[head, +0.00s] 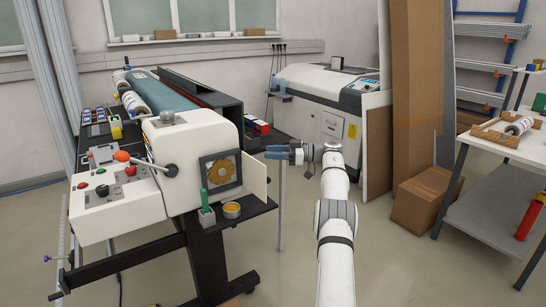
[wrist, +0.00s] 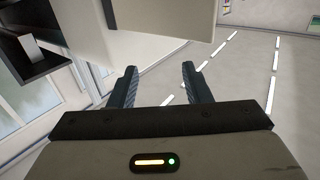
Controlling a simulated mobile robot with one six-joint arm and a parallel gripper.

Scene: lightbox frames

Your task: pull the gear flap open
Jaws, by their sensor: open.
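The gear flap (head: 257,180) is a cream panel at the right side of the machine's end. It stands swung out from the dark-framed opening (head: 203,181), where a brass gear (head: 222,174) shows. My gripper (head: 269,152) is open and empty, with its fingers pointing left, near the flap's upper right edge. In the wrist view a pale panel (wrist: 162,28), which looks like the flap, lies just beyond the open fingers (wrist: 159,83). Nothing is between the fingers, and I cannot tell whether they touch the panel.
A dark shelf under the opening holds a green-handled brush (head: 206,215) and a small tin (head: 232,210). A cardboard box (head: 420,200) stands on the floor at right. Floor around my arm is clear.

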